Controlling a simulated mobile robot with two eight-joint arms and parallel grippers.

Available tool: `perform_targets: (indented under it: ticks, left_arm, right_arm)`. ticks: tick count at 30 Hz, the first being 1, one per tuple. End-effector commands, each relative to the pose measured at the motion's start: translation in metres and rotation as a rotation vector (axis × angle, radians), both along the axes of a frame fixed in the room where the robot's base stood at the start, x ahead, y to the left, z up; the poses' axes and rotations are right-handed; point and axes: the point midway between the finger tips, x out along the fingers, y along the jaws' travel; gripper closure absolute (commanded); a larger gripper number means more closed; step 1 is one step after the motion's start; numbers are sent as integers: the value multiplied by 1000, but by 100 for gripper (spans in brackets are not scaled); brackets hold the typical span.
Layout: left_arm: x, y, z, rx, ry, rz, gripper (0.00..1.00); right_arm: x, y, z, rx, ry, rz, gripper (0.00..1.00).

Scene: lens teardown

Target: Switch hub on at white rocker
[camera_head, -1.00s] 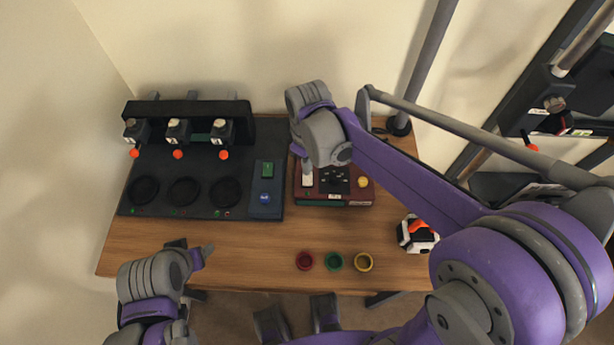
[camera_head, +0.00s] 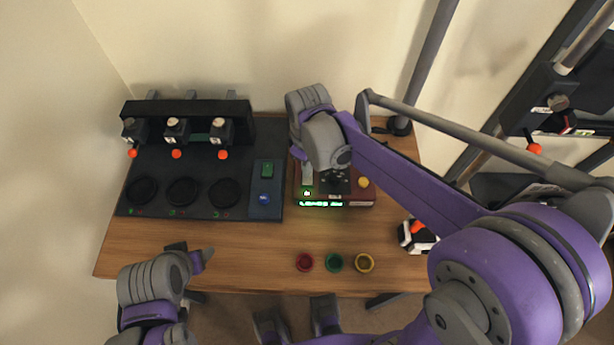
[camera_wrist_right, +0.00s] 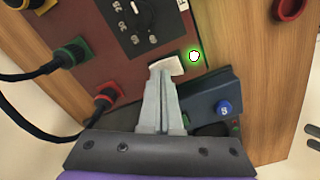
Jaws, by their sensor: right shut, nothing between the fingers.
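The hub (camera_head: 362,200) is a dark red box on the table. In the head view a green readout (camera_head: 322,204) glows on its front edge. In the right wrist view its white rocker (camera_wrist_right: 167,66) lies right at my fingertips, and a lamp (camera_wrist_right: 194,56) beside it glows green. My right gripper (camera_head: 307,182) is shut and empty, its tips at the rocker, touching or nearly so. It also shows in the right wrist view (camera_wrist_right: 164,82). The arm hides part of the hub in the head view. My left gripper (camera_head: 192,252) hangs over the table's front left; its jaw opening is unclear.
Left of the hub stands a dark station (camera_head: 135,205) with round wells and orange-tipped parts. A blue panel (camera_head: 265,207) with green and blue buttons adjoins the hub. Red, green and yellow rings (camera_head: 335,262) lie in front. Cabled plugs (camera_wrist_right: 68,55) sit in the hub.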

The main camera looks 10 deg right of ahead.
Motion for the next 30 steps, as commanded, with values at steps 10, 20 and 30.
perform_targets:
  ticks: [10, 20, 30]
  left_arm:
    - [4, 0, 18, 0, -7, 0, 38]
    - [9, 0, 38, 0, -17, 0, 38]
    - [14, 0, 54, 0, -26, 0, 38]
  right_arm:
    - [1, 0, 23, 0, -1, 0, 100]
    - [1, 0, 50, 0, -1, 0, 100]
    - [0, 0, 72, 1, -1, 0, 100]
